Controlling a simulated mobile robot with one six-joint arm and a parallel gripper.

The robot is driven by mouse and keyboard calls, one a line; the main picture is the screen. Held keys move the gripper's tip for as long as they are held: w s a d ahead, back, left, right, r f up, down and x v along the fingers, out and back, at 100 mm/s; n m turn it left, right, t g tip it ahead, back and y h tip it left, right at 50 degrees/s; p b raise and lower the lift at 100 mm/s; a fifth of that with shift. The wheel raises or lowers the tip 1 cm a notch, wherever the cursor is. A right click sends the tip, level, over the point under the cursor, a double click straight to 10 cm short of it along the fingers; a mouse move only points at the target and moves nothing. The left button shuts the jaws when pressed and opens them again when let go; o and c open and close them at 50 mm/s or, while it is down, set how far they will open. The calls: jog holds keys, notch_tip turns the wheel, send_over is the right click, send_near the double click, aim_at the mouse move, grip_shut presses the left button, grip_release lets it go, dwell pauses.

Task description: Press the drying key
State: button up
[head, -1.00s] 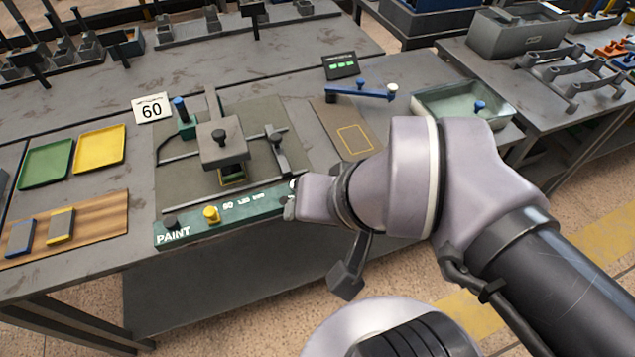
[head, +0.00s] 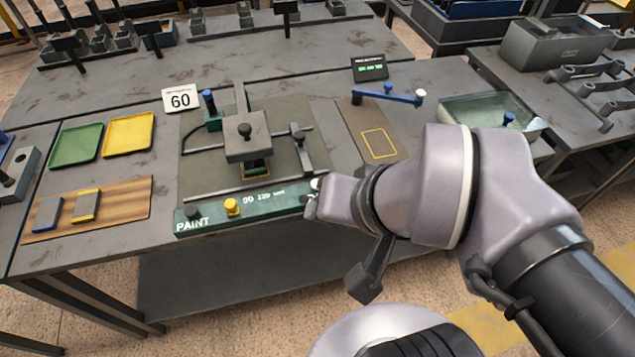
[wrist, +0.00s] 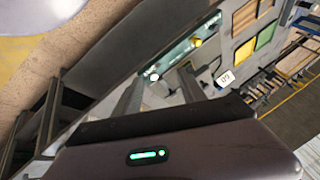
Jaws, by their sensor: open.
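A green control bar (head: 270,203) lettered PAINT runs along the front edge of the table. It carries a black knob (head: 191,213) at its left and a yellow knob (head: 231,206) beside it. My gripper (head: 314,197) is at the bar's right end and hides part of it. In the wrist view my gripper (wrist: 158,84) is open, its two fingers apart. A round white key (wrist: 154,76) shows between the fingers; I cannot tell whether anything touches it. The bar (wrist: 178,56) and yellow knob (wrist: 196,42) lie beyond it.
Behind the bar stands a grey press-like fixture (head: 247,148) on a dark mat. A blue lever (head: 388,96) and a small display (head: 370,68) are right.

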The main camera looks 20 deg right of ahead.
grip_shut()
dwell(1.5)
